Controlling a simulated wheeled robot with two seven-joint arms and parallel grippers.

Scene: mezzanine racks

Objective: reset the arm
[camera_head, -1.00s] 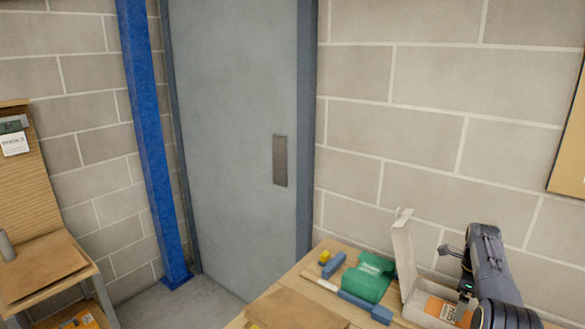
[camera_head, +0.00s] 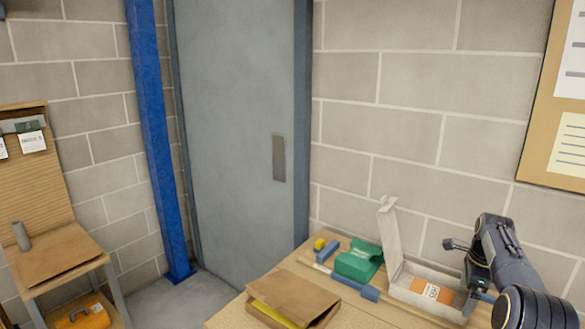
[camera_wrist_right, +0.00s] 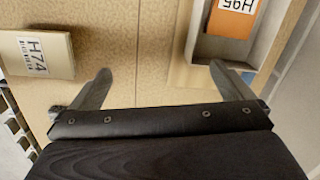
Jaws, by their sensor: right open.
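My right arm comes in from the right in the head view, above the right end of the wooden bench (camera_head: 235,312). Its gripper (camera_wrist_right: 163,85) shows best in the right wrist view, with its two fingers spread wide and nothing between them. Below it is the bench surface. A grey open box (camera_head: 425,307) with a raised lid stands beside and partly behind the right gripper in the head view. An orange labelled item (camera_head: 432,292) lies in it, marked H95 in the wrist view (camera_wrist_right: 232,18). My left gripper is not in view.
On the bench are a green item (camera_head: 358,262), a blue block (camera_head: 327,251), a yellow ball (camera_head: 319,244) and a brown folder (camera_head: 292,297). A labelled H74 package (camera_wrist_right: 38,55) shows in the wrist view. A blue post (camera_head: 160,150) and grey door (camera_head: 235,130) stand behind.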

